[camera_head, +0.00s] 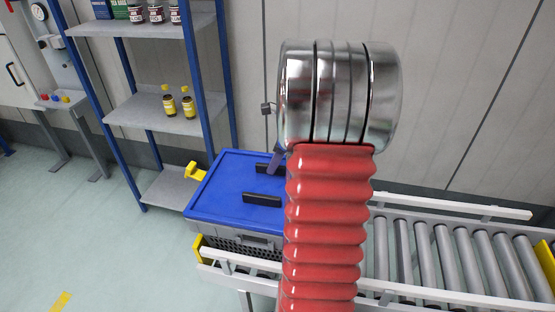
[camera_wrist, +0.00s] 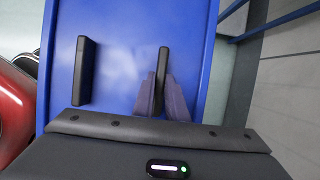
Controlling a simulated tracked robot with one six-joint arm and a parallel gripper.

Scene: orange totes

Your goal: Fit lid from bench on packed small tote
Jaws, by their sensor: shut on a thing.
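The blue lid (camera_head: 225,185) lies flat over the grey small tote (camera_head: 232,238) at the left end of the roller conveyor. Its edges look roughly in line with the tote; I cannot tell whether it is fully seated. My gripper (camera_head: 276,163) is shut on the lid's far black handle (camera_head: 263,169), partly hidden behind my arm. In the wrist view the fingers of my gripper (camera_wrist: 162,98) straddle that handle (camera_wrist: 163,60), and the other handle (camera_wrist: 85,70) is free. The lid (camera_wrist: 120,60) fills most of that view. The tote's contents are hidden.
The roller conveyor (camera_head: 440,250) with white side rails runs right, its rollers clear. Yellow end pieces (camera_head: 200,246) stand by the tote. A blue-post shelf (camera_head: 165,115) with jars and bottles is behind left. My red arm hides the tote's right side.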

